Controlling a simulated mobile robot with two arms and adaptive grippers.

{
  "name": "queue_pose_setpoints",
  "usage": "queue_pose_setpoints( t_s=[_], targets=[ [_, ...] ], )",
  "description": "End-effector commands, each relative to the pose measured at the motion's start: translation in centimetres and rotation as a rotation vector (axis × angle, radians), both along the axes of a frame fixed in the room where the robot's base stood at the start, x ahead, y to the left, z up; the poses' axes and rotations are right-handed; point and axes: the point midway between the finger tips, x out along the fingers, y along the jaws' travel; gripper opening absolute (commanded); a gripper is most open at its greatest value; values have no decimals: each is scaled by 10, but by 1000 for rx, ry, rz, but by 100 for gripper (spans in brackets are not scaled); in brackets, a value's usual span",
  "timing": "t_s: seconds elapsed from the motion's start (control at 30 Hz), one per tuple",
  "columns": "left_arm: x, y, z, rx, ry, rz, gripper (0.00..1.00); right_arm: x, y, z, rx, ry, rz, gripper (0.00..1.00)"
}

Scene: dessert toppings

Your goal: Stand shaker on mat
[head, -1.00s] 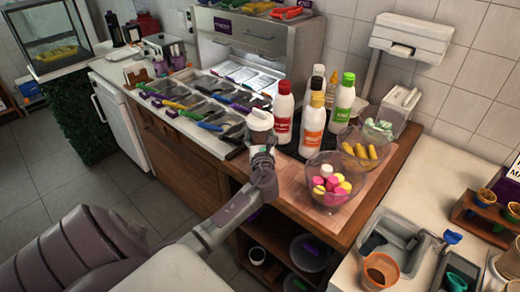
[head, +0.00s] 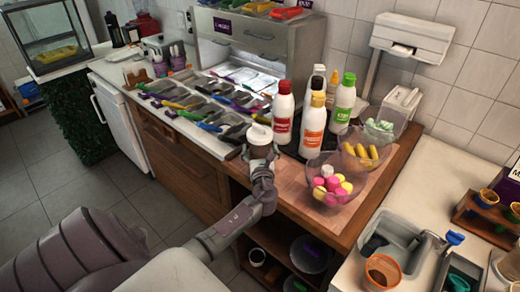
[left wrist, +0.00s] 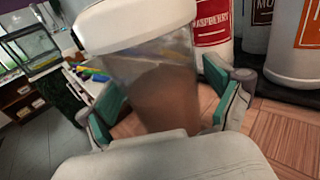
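The shaker (head: 260,141) is a see-through cup with a white lid and brown contents. My left gripper (head: 262,170) is shut around it at the counter's front edge, left of the bottles. In the left wrist view the shaker (left wrist: 165,85) stands between the green-padded fingers and looks slightly tilted; its base is hidden. A dark mat (head: 289,151) lies under the bottles, mostly covered by them; its dark edge also shows in the left wrist view (left wrist: 285,95). My right gripper is not in view.
Sauce bottles, including a red-labelled one (head: 283,115) and an orange-labelled one (head: 313,125), stand just right of the shaker. Bowls of coloured sweets (head: 330,185) and yellow pieces (head: 361,152) are further right. Topping trays (head: 205,105) lie left. Slatted wood (head: 288,187) in front is clear.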

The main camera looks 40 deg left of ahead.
Motion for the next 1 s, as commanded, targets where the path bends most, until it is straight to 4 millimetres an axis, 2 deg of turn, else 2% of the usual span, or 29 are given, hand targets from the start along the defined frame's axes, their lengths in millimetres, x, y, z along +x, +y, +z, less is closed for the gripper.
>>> queue_pose_setpoints(
  t_s=[0.37, 0.43, 0.8, 1.0],
  targets=[
    [0, 0, 4, 0, 0, 0, 97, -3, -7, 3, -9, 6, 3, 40],
    [-4, -5, 2, -1, 0, -1, 97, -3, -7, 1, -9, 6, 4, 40],
    [-57, -58, 0, -3, 0, -2, 97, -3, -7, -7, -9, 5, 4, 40],
    [-78, -79, 2, -1, 0, -2, 97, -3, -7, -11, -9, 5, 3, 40]
  ],
)
